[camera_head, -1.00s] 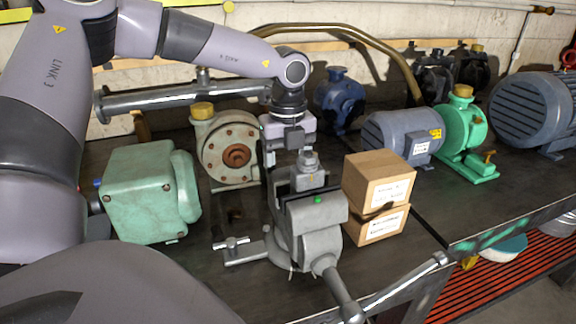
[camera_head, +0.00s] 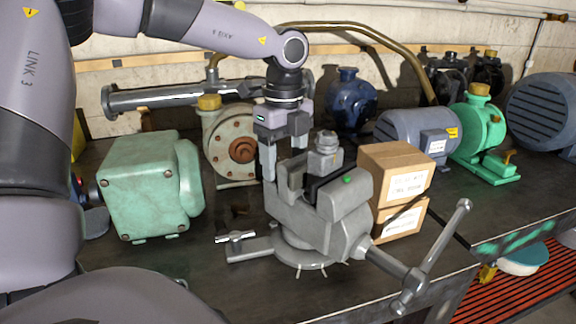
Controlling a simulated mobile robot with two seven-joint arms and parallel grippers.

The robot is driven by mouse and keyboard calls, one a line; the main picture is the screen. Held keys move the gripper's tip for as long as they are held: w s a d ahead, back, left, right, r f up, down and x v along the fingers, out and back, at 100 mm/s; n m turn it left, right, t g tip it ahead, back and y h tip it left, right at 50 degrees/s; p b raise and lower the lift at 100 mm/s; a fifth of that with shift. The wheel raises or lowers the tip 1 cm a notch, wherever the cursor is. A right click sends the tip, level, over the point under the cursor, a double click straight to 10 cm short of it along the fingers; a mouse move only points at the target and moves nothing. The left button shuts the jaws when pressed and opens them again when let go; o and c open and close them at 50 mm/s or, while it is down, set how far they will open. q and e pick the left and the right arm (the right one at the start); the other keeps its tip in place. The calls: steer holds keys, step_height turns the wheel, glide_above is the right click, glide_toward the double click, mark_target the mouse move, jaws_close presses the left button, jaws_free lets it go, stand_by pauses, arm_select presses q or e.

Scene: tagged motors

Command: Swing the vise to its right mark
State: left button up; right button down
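The grey vise (camera_head: 318,215) stands on a round base near the front of the dark bench. Its jaws are at the upper left, and its screw and long bar handle (camera_head: 440,245) reach to the lower right. A green dot shows on its top. Small pale marks (camera_head: 300,270) show at the base's front edge; I cannot tell which is the right mark. My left gripper (camera_head: 284,165) points down at the vise's rear left side, fingers apart. The right fingertip is partly hidden by the vise; I cannot tell whether it touches. My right gripper is not in view.
Two stacked cardboard boxes (camera_head: 396,190) stand close at the vise's right. A green gearbox (camera_head: 145,190) is at the left, a cream pump (camera_head: 230,150) behind. A blue-grey motor (camera_head: 415,138) and a green pump (camera_head: 478,130) stand at the back right.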

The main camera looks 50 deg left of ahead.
arm_select(q)
steer(key=shift+s+a+n+b, duration=0.1)
steer(key=shift+s+n+b, duration=0.1)
steer(key=shift+n+b, duration=0.2)
stand_by(0.5)
steer(key=o, duration=1.5)
steer(key=shift+s, duration=0.15)
steer(key=shift+r, duration=0.15)
step_height(320, 180, up, 7)
